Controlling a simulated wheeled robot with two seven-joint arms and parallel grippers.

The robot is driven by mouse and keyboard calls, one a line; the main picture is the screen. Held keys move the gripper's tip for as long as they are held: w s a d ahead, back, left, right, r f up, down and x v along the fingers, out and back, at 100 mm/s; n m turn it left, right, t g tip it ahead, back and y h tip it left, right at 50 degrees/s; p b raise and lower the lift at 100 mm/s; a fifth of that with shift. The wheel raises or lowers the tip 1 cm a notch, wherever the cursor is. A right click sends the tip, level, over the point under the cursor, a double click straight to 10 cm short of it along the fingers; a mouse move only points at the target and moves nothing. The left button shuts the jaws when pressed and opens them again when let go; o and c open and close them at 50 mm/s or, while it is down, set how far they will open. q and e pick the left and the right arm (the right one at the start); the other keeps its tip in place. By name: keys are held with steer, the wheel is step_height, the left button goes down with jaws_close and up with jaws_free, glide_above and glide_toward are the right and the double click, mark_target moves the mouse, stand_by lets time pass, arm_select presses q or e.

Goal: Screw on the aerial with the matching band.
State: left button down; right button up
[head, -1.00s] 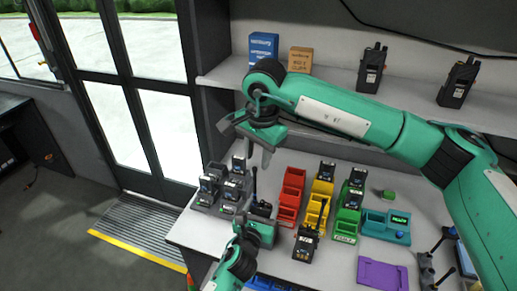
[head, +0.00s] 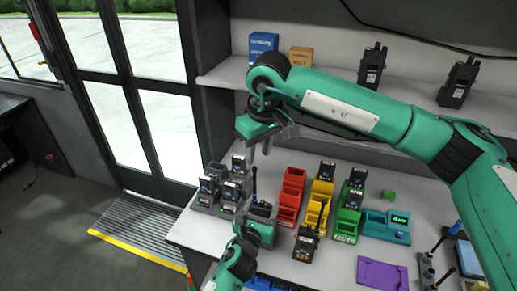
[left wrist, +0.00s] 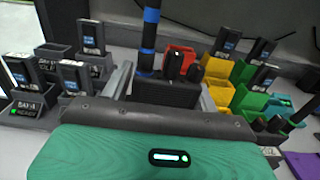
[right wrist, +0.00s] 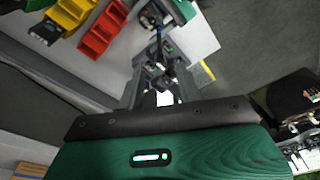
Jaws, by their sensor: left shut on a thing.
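My left gripper (head: 254,222) is shut on a dark handheld radio (left wrist: 165,90) and holds it low at the left of the worktop. An aerial (left wrist: 149,35) with blue bands stands upright at the radio's top; in the head view the aerial (head: 254,181) shows as a thin dark rod. Whether it is fully seated cannot be told. My right gripper (head: 260,152) is above this aerial, apart from it, with its fingers spread and nothing visible between them. In the right wrist view the radio and aerial lie beyond the fingers (right wrist: 160,92).
Another radio (head: 305,246) with an aerial stands in front of the yellow bin. A purple tray (head: 383,274) and an aerial stand (head: 427,270) are at right.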

mark_target(254, 182)
stand_by(0.4)
steer(key=f, duration=0.4)
steer(key=w+f, duration=0.1)
steer(key=f, duration=0.3)
steer(key=a+f, duration=0.1)
steer(key=f, duration=0.3)
steer(key=shift+w+a, duration=0.1)
steer(key=shift+w, duration=0.1)
steer(key=shift+c, duration=0.2)
